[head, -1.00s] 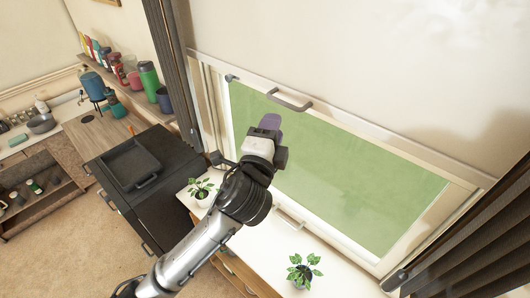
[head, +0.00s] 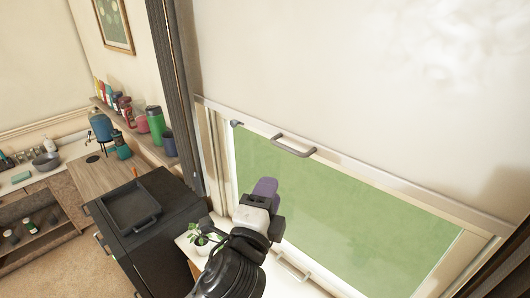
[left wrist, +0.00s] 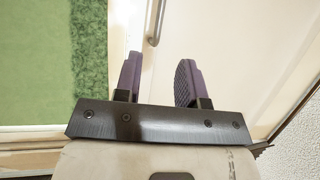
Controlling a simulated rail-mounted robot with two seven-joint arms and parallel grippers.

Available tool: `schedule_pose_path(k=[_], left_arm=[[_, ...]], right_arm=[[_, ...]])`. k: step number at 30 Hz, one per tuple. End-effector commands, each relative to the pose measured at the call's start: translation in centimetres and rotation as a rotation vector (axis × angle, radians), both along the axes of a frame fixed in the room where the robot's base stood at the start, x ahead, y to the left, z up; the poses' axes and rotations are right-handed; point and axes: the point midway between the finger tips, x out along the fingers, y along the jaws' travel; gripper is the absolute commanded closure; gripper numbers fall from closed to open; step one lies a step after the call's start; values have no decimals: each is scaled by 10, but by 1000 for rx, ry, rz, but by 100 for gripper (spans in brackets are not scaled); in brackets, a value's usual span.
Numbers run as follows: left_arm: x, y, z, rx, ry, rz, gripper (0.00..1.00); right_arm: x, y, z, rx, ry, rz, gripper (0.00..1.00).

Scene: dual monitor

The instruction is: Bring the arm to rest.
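My left arm comes up from the bottom of the head view. Its gripper (head: 264,188), with purple fingers, points up in front of the window's green pane (head: 340,195). In the left wrist view the two fingers stand apart with nothing between them, so the left gripper (left wrist: 157,72) is open and empty. A pale frame and a grey handle (left wrist: 154,22) show beyond the fingertips; I cannot tell the exact gap. My right gripper is in neither view.
A potted plant (head: 200,238) stands on the white top close beside my left arm. A black cabinet with a tray (head: 131,207) is to the left. A shelf of bottles and cups (head: 130,130) runs along the wall. A grey handle (head: 293,145) is on the window's upper frame.

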Motion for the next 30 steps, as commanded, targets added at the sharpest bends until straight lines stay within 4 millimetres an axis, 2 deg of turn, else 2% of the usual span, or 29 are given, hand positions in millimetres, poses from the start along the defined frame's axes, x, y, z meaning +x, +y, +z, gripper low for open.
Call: schedule_pose_path(k=[5, 9, 12, 14, 18, 21, 26, 30], left_arm=[[1, 1, -2, -81, 42, -4, 63], [5, 9, -14, -229, 174, 29, 63], [-3, 14, -19, -365, 284, 46, 63], [-9, 24, -15, -464, 340, 62, 63], [-27, 63, 6, -727, 448, 101, 63], [-39, 90, -13, -868, 549, 149, 63], [-55, 121, -54, -981, 667, 223, 63], [-74, 147, -100, -1047, 771, 304, 63]], right_arm=[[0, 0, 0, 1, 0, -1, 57], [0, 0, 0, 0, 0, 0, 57], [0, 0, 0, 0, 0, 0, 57], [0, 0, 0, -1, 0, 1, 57], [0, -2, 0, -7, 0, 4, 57], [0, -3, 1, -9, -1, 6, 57], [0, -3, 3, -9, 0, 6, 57], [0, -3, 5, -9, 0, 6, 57]])
